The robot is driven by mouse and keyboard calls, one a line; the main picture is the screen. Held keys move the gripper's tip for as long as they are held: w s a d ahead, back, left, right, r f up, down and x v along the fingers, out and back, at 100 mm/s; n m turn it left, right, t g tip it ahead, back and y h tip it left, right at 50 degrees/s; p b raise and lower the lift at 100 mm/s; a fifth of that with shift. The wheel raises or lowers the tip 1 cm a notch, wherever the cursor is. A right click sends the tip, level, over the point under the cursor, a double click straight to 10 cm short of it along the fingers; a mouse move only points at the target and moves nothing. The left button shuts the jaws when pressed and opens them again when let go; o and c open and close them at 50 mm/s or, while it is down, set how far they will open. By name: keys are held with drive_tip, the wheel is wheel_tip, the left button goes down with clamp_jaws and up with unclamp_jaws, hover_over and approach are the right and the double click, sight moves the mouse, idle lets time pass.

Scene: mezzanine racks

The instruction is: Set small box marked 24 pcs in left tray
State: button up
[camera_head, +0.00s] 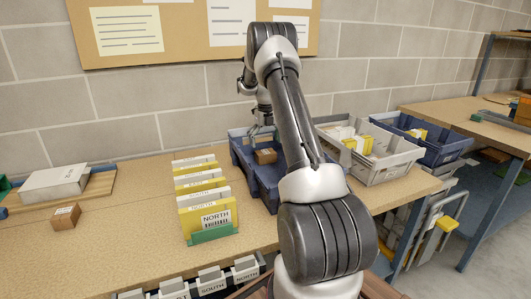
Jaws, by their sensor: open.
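My gripper (262,131) is open, above the left blue tray (240,157). A small brown box (266,156) sits in this tray, just below the gripper and seemingly apart from it. I cannot read any marking on it. My arm hides the right part of the tray. Another small brown box (66,216) with a white label lies on the table at the far left. Its label is too small to read.
A grey tray (385,172) with white and yellow items stands right of my arm, beside another blue tray (445,154). Yellow and white cards marked NORTH stand in a green holder (213,234). A white package (54,182) lies on a board at left. A brick wall stands behind.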

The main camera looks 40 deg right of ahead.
sight(265, 152)
drive_tip(key=s+a+r+n+t, duration=0.1)
drive_tip(key=s+a+r+n, duration=0.25)
drive_tip(key=r, duration=0.55)
drive_tip(key=s+a+r+n, duration=0.2)
drive_tip(key=a+r+n, duration=0.3)
drive_tip(key=r, duration=0.3)
drive_tip(key=s+a+r+n+t, duration=0.1)
drive_tip(key=s+a+r+n, duration=0.75)
drive_tip(key=s+n, duration=0.3)
drive_tip(key=s+a+f+n+t, duration=0.1)
drive_tip(key=s+a+n, duration=0.3)
drive_tip(key=s+n, duration=0.5)
drive_tip(key=s+a+f+n+t, duration=0.1)
drive_tip(key=s+a+f+n, duration=0.2)
drive_tip(key=s+n, duration=0.7)
drive_tip(key=s+a, duration=0.2)
drive_tip(key=s, duration=0.1)
drive_tip(key=shift+s+a+f, duration=0.2)
drive_tip(key=shift+s, duration=0.1)
